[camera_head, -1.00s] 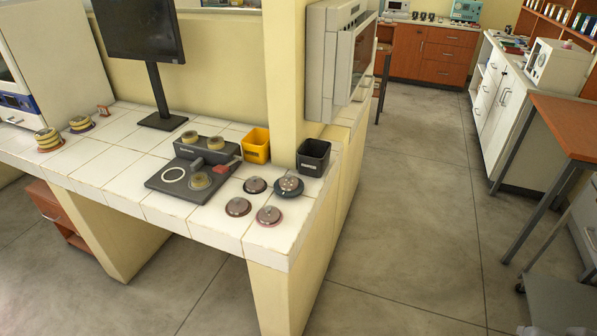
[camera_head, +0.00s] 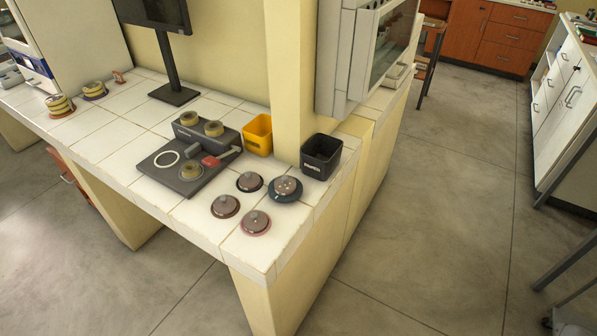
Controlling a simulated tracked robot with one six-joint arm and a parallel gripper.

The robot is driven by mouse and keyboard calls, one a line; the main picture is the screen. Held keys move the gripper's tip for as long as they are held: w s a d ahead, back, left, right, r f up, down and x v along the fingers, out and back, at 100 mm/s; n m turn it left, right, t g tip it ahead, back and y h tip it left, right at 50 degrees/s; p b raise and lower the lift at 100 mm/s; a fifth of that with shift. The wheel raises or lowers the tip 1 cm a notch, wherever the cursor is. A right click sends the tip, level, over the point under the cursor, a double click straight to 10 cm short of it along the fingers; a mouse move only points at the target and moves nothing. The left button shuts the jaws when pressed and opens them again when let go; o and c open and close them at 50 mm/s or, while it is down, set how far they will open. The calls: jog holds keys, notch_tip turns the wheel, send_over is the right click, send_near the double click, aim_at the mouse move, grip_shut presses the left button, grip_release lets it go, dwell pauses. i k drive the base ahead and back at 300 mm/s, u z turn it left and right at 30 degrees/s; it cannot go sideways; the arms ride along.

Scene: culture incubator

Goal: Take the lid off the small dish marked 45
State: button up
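Several small round lidded dishes stand on the right end of the white tiled bench. One is a dark dish (camera_head: 249,182) at the back left. One is a brownish dish (camera_head: 225,206) at the front left. One is a reddish-rimmed dish (camera_head: 255,222) at the front. A dish with a speckled lid (camera_head: 285,187) sits on a wider dark base at the right. Each seems to have a lid with a small knob. No number is readable, so I cannot tell which is marked 45. My gripper is not in view.
A dark grey device (camera_head: 185,170) with tan rings and a red-ended tool stands left of the dishes. A yellow bin (camera_head: 258,135) and a black bin (camera_head: 321,157) stand behind them. A monitor (camera_head: 155,15) stands farther back. The floor (camera_head: 420,200) to the right is open.

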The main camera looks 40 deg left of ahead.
aim_at(285, 182)
jog(key=i, duration=0.75)
jog(key=u, duration=3.25)
jog(key=i, duration=0.5)
jog(key=z, duration=0.15)
